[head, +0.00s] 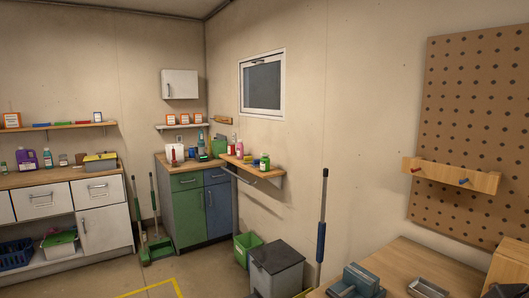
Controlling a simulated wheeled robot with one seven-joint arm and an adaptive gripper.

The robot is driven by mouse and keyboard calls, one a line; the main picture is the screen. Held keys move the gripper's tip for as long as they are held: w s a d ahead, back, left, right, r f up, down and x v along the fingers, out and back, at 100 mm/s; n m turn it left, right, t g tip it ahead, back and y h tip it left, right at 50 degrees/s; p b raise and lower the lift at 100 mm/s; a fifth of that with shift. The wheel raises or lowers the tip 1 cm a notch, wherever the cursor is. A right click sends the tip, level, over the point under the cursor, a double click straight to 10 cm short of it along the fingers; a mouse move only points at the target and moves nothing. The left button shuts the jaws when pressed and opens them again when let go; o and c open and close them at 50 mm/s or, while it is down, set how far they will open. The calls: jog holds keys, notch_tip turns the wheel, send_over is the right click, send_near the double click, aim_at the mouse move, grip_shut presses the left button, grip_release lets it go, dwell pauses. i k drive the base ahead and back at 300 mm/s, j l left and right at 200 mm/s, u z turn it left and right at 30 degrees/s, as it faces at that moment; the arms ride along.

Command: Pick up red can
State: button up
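A small red upright item (174,157) stands on the wooden top of the green and blue corner cabinet (203,210), next to a white roll-like item (180,152). It is too small to tell whether it is a can. On the wall shelf (252,166) to its right stand a pink bottle (240,149) and a green jar (265,162). My gripper is not in view.
A grey bin (277,268) and green bucket (247,247) stand below the wall shelf. A broom and dustpan (157,245) stand left of the corner cabinet. A workbench (420,262) fills the lower right. White cabinets (103,217) line the left wall. Floor shows at the bottom.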

aim_at(230, 147)
jog(key=i+j+u, duration=0.25)
jog(key=i, duration=0.15)
jog(key=i+j+u, duration=0.25)
jog(key=i+u, duration=0.3)
jog(key=i, duration=0.2)
jog(key=i+u, duration=0.1)
jog(key=i, duration=3.65)
jog(key=i+j+z, duration=0.1)
jog(key=i+z, duration=0.4)
jog(key=i+j+z, duration=0.35)
jog(key=i+z, duration=0.15)
jog(key=i+j+z, duration=0.5)
jog(key=k+l, duration=0.05)
